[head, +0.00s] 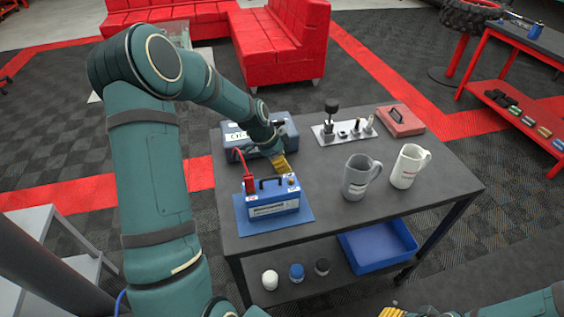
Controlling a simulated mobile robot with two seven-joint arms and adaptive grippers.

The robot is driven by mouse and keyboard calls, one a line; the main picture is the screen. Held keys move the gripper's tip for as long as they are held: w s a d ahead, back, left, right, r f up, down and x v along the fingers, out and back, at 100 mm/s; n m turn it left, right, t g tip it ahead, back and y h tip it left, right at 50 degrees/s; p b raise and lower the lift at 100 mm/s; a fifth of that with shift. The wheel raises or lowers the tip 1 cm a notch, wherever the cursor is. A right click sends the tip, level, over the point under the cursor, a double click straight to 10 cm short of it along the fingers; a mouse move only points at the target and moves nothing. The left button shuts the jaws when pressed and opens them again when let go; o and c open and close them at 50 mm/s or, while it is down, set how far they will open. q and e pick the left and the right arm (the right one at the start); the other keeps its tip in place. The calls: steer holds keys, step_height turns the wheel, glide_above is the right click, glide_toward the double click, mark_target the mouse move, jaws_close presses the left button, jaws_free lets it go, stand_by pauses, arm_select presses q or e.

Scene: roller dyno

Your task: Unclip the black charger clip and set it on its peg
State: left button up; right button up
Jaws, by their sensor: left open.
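A blue battery (271,203) with a black handle stands on a blue mat (304,222) at the table's left front. A red clip (249,184) sits at its left terminal, with a red cable rising behind. My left gripper (283,164), with yellow fingertips, is open just behind the battery's right terminal (291,179). I see nothing held in it. A blue-grey charger box (234,133) stands behind, partly covered by my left arm. I cannot make out the black clip or its peg for certain. My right gripper (390,312) shows only partly at the bottom edge.
A grey mug (355,178) and a white mug (405,168) stand right of the battery. Behind are a light plate (356,139) with small upright parts and a red box (400,122). The lower shelf holds a blue tray (378,247) and several lidded jars. The table's right front corner is clear.

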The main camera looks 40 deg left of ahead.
arm_select(q)
steer(key=v, duration=1.1)
steer(key=shift+r, duration=0.15)
